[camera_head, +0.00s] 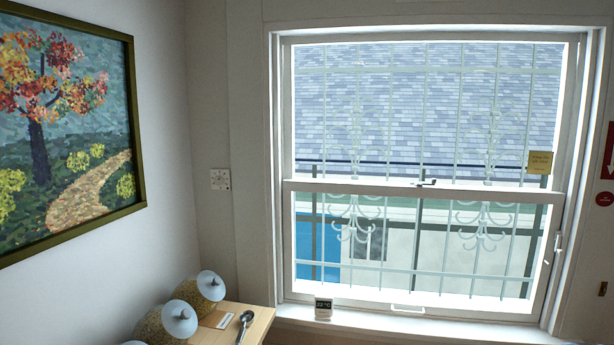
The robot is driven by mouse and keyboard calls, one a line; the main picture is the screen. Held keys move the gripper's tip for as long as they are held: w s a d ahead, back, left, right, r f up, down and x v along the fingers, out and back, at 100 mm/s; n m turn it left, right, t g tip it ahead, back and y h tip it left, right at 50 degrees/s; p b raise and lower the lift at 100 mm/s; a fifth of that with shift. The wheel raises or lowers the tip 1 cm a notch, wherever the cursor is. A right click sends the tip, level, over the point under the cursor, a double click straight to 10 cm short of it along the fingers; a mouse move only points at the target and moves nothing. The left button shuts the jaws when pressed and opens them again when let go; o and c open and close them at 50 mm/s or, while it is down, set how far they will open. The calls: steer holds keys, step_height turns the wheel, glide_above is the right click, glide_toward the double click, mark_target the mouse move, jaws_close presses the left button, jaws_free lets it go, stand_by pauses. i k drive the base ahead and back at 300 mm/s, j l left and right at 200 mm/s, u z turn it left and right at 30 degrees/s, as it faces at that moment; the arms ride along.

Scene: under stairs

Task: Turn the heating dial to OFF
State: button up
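A small white square plate (220,179) with dark markings is on the wall between the painting and the window. It may be the heating dial, but it is too small to read its marks or setting. A small display (323,308) on the window sill appears to read 22 °C. My gripper is not in view.
A wooden tabletop (259,317) at lower left holds rounded yellowish objects with pale cone-shaped tops (180,318), a small card (217,319) and a spoon-like metal object (246,320). A barred window (425,185) fills the right. A framed painting (139,120) hangs left.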

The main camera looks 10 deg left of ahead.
mark_target(217, 180)
steer(key=i+j+u, duration=0.2)
steer(key=i+u, duration=0.15)
steer(key=i, duration=0.55)
steer(key=i+u, duration=0.4)
steer(key=i, duration=0.5)
